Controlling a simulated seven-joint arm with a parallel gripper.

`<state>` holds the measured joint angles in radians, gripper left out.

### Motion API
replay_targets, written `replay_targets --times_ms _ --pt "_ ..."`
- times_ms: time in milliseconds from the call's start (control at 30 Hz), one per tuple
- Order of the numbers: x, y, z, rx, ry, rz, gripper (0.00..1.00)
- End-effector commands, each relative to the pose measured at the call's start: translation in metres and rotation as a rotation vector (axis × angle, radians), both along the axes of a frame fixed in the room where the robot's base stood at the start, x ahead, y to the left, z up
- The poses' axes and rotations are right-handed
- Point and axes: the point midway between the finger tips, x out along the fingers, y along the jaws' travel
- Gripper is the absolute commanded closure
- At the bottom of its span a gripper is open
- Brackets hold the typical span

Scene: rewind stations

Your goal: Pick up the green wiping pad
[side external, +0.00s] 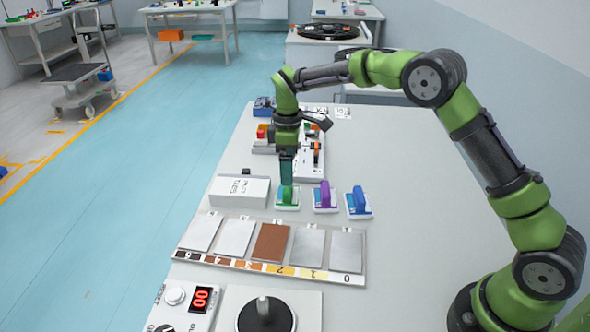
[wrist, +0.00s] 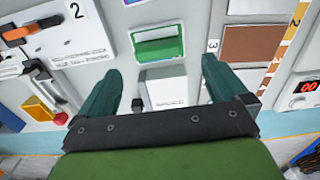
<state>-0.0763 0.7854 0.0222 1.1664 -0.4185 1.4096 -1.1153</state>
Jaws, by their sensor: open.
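The green wiping pad (side external: 287,200) has a green handle on a pale base and sits on the grey table in the side view, leftmost of three pads. It also shows in the wrist view (wrist: 158,46), beyond the fingertips and between their lines. My gripper (side external: 286,172) points down just above the pad. In the wrist view my gripper (wrist: 160,68) has its two dark teal fingers spread wide with nothing held between them. Whether a fingertip touches the handle cannot be told.
A purple pad (side external: 325,198) and a blue pad (side external: 359,204) stand just to the right. A white box (side external: 239,191) stands close on the left. A board of sample plates (side external: 270,243) lies in front. Switch panels (side external: 307,158) lie behind.

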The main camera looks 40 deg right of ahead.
Motion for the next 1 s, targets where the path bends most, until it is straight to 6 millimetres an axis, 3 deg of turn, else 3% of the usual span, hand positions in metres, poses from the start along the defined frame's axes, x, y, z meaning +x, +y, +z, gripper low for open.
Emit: replay_targets --times_ms 100,333,600,933,1000 --pt "0.0 0.0 -0.018 -0.001 0.002 0.0 0.0" --pt "0.001 0.0 -0.035 0.0 0.0 0.0 0.0" --pt "0.004 0.0 -0.073 -0.001 0.001 -0.001 0.0" --pt "0.004 0.0 -0.08 -0.001 -0.001 -0.001 0.0" --pt "0.004 0.0 -0.079 -0.001 -0.001 -0.001 0.11"
